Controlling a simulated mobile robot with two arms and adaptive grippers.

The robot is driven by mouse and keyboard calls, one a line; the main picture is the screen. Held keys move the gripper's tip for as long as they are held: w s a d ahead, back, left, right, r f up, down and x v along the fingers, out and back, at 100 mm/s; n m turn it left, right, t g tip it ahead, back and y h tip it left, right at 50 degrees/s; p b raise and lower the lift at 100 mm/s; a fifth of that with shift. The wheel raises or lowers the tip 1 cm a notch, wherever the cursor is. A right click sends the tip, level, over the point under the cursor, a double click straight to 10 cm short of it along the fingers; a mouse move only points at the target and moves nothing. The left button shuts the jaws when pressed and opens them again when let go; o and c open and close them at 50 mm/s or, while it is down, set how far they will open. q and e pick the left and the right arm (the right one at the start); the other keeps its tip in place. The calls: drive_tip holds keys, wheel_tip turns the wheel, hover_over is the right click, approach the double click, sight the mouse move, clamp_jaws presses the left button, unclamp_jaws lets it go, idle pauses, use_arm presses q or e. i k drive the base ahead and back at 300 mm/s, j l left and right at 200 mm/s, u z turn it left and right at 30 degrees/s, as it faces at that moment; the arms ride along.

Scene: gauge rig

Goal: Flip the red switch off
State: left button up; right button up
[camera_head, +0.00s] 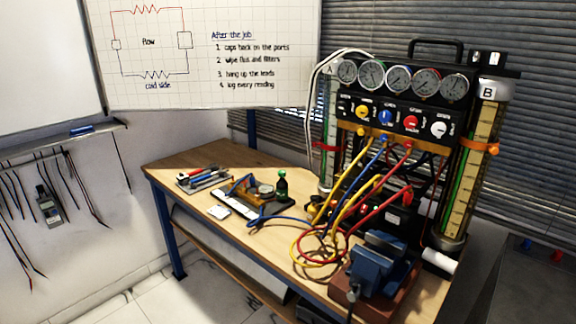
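The gauge rig (352,108) stands at the back right of the workbench. Its front panel carries yellow, blue, red and white knobs; the red knob (411,123) is right of the blue one. Below, a dark box (400,217) sits behind the hoses, with a small red part (407,195) near its upper right. I cannot tell which red part is the switch, or its position; it is too small and partly hidden by hoses. Neither of my grippers is in view.
Yellow, blue and red hoses loop over the wooden bench (190,158) before the rig. A blue vise (378,265) on a red-brown base stands at the front right. The bench's back left is clear.

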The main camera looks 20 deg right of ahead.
sight(365, 208)
drive_tip(key=z, duration=1.45)
